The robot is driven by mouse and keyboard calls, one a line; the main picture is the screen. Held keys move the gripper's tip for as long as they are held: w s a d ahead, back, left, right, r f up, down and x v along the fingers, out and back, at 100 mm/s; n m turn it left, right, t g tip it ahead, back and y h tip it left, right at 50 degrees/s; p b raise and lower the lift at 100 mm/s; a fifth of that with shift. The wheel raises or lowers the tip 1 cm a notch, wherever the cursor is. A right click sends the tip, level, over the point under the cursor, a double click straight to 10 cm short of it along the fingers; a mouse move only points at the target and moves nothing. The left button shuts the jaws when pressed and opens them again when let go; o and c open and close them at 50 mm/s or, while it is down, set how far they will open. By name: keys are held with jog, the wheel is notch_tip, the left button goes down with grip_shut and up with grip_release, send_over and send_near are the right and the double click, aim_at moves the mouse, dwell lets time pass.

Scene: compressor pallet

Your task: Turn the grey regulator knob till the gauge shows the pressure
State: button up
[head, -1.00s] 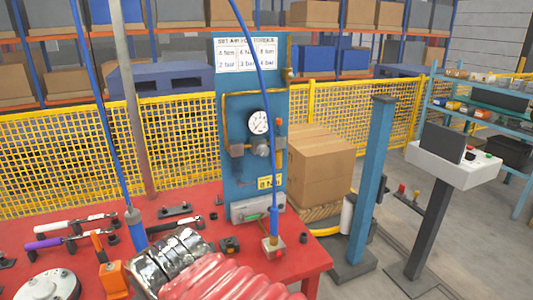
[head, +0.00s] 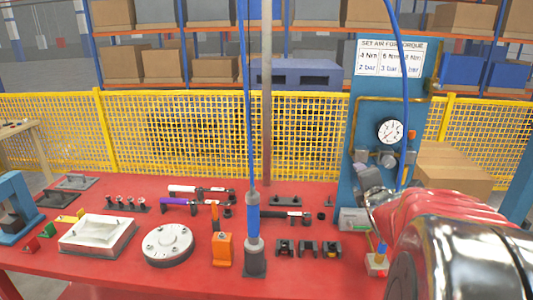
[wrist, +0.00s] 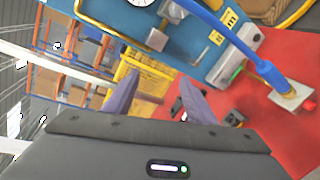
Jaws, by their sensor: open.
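The round white gauge (head: 390,131) is on the blue panel (head: 352,185), its dial too small to read; its lower edge also shows at the top of the wrist view (wrist: 142,2). The grey regulator parts (head: 388,159) sit just below the gauge; I cannot clearly single out the knob. My gripper (head: 369,180) is in front of the panel, below and left of the gauge, partly hidden by my arm. In the wrist view, its two purple-grey fingers stand apart with nothing between them. I cannot tell whether they touch the regulator.
A sign (head: 390,60) above the gauge pairs torque with bar values. A blue hose (head: 404,110) hangs past the panel's right side. A hanging tool (head: 253,235), an orange block (head: 222,250) and a round flange (head: 167,244) are on the red table (head: 190,278).

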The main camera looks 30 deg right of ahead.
aim_at(391, 164)
jog(key=s+d+f+n+t, duration=0.2)
jog(key=s+d+n, duration=0.5)
jog(key=d, duration=0.5)
jog(key=shift+n+t, duration=0.6)
jog(key=shift+n, duration=0.6)
jog(key=x, duration=1.3)
jog(key=shift+w+d+r, duration=0.1)
jog(key=shift+w+d, duration=0.1)
jog(key=shift+w, duration=0.05)
jog(key=shift+s, duration=0.1)
jog(key=c, duration=1)
